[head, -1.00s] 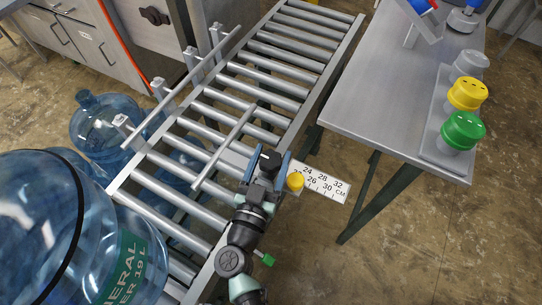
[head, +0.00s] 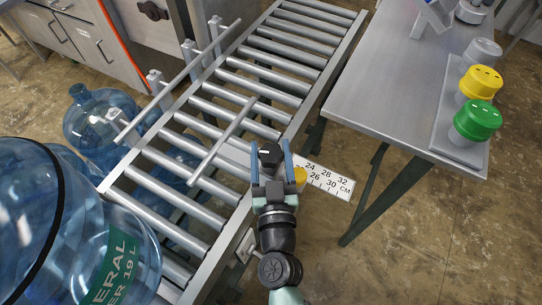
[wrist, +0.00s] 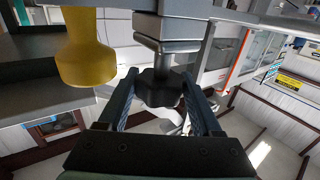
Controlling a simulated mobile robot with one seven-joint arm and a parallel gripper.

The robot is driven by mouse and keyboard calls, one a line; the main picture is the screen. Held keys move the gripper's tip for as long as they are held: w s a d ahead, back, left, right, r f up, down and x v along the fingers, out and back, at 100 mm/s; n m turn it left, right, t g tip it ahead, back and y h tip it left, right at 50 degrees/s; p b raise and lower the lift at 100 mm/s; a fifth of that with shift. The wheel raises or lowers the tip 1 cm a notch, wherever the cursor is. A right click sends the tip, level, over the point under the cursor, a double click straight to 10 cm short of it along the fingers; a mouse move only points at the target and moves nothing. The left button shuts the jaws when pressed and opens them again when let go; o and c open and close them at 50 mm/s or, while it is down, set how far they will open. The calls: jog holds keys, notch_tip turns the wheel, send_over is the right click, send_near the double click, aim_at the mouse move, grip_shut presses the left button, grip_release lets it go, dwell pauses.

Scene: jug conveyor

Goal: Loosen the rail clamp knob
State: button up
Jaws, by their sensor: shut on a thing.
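The rail clamp knob (head: 269,154) is a black lobed knob at the conveyor's right side rail. In the wrist view the knob (wrist: 160,88) hangs below a grey metal block and stem. My gripper (head: 270,160) has its blue fingers on either side of the knob and is shut on it; the wrist view also shows the fingers (wrist: 163,100) around it. A yellow knob (head: 300,176) sits just right of the gripper and shows larger in the wrist view (wrist: 85,50). The guide rail (head: 222,140) runs over the rollers to the left of the clamp.
A white centimetre scale (head: 330,180) sticks out right of the clamp. A steel table (head: 390,90) with green (head: 478,120) and yellow (head: 481,82) buttons stands at right. Large blue water jugs (head: 35,215) crowd the left. Rollers beside the clamp are empty.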

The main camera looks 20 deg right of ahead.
jog(key=y+b, duration=0.1)
jog(key=n+b, duration=0.1)
jog(key=b, duration=0.1)
jog(key=shift+a+f+t+y, duration=0.1)
jog(key=shift+f+t+y, duration=0.2)
jog(key=shift+f+y, duration=0.1)
jog(key=n+y+b, duration=0.1)
jog(key=b, duration=0.3)
jog(key=shift+f+n+y+b, duration=0.1)
jog(key=shift+n+y+b, duration=0.2)
jog(key=shift+y+b, duration=0.1)
jog(key=n+y+b, duration=0.1)
jog(key=b, duration=0.1)
jog(key=y+b, duration=0.2)
jog(key=n+y+b, duration=0.1)
jog(key=b, duration=0.1)
jog(key=shift+r+n+b, duration=0.3)
jog(key=shift+b, duration=0.05)
jog(key=n+y, duration=0.1)
jog(key=y, duration=0.1)
jog(key=n+y+b, duration=0.1)
jog(key=y, duration=0.1)
jog(key=shift+r+n, duration=0.3)
jog(key=shift+r, duration=0.05)
jog(key=shift+n+g+y, duration=1.2)
jog(key=shift+y, duration=0.7)
jog(key=shift+a+n+y, duration=0.1)
jog(key=shift+n+y, duration=0.2)
jog(key=shift+y, duration=0.1)
